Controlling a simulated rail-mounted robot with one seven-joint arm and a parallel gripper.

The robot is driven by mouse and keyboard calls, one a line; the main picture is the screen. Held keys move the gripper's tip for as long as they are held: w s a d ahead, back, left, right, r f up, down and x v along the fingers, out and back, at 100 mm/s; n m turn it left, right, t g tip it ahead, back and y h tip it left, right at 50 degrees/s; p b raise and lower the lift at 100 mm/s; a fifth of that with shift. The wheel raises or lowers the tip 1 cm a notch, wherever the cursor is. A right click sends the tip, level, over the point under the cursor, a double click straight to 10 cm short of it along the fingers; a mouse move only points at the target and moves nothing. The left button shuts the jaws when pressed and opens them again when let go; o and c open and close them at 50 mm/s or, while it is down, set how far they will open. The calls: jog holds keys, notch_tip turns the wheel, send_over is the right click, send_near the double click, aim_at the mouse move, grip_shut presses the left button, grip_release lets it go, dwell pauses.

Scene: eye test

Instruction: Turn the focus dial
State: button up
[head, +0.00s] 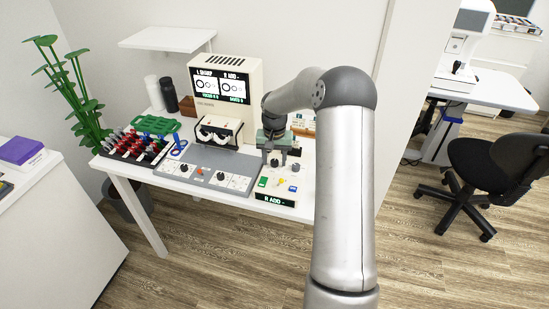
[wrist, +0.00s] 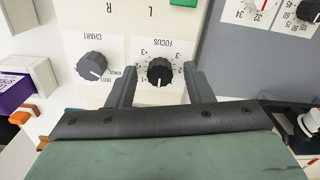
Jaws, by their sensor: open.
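The focus dial (wrist: 159,72) is a black knurled knob on a cream panel, under an upside-down FOCUS label in the wrist view. Its white mark points toward the bottom of that view. In the head view the dial (head: 274,162) sits at the back left of the small cream control box (head: 274,190). My gripper (wrist: 160,80) is open, with one dark finger on each side of the dial. Gaps show between the fingers and the knob. The gripper also shows above the box in the head view (head: 274,155). Part of the dial's scale is hard to read.
A similar CHART dial (wrist: 92,66) stands just left of my left finger in the wrist view. A grey panel with dials (head: 205,172) adjoins the box. The chart display (head: 226,72) stands behind. A lens rack (head: 134,147) and blue-handled item (head: 179,145) are left.

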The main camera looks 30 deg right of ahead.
jog(key=shift+c, duration=0.4)
jog(key=c, duration=0.9)
jog(key=shift+n, duration=0.4)
jog(key=n, duration=0.3)
jog(key=shift+n+b, duration=0.3)
jog(key=shift+r+n, duration=0.1)
jog(key=shift+n, duration=1.9)
jog(key=o, duration=1)
